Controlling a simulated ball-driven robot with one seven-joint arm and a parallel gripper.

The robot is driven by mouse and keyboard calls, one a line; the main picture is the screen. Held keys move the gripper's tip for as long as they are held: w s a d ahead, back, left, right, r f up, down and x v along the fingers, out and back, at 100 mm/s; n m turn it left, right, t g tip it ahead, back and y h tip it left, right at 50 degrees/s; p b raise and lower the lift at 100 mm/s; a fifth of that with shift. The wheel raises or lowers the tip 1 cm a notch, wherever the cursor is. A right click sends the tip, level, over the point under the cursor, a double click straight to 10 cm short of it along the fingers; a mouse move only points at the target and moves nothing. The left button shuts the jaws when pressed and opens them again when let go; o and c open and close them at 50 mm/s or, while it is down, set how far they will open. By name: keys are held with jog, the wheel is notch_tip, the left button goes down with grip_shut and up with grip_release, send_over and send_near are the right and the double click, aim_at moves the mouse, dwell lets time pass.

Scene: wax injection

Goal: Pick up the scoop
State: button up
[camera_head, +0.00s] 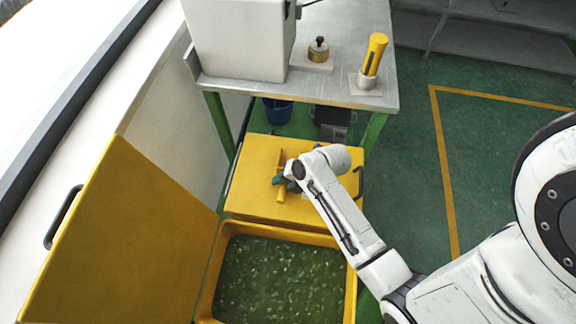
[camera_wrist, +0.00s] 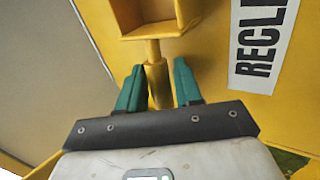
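The yellow scoop (camera_wrist: 155,51) lies on the closed yellow lid (camera_head: 253,159) of a bin. In the wrist view its square, open pan is at the top and its round handle points toward my gripper (camera_wrist: 158,85). In the head view the scoop (camera_head: 281,194) is partly hidden by my gripper (camera_head: 278,180), which is low over the lid. The finger gap is too small to judge there.
An open yellow bin (camera_head: 223,262) of green pieces is in front, its raised lid (camera_head: 125,240) at left. A metal table (camera_head: 335,85) behind holds a white machine (camera_head: 240,38) and a yellow-handled tool (camera_head: 375,52). Green floor (camera_head: 485,150) is clear at right.

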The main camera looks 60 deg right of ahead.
grip_shut()
jog(key=shift+r, duration=0.1)
jog(key=shift+r, duration=0.4)
notch_tip(320, 180, up, 2)
jog(key=shift+r, duration=0.25)
jog(key=s+a+r+b, duration=0.2)
jog(key=s+a+r, duration=0.3)
jog(key=s+r, duration=0.4)
jog(key=s, duration=0.4)
jog(key=shift+a+r, duration=0.15)
jog(key=shift+r, duration=0.15)
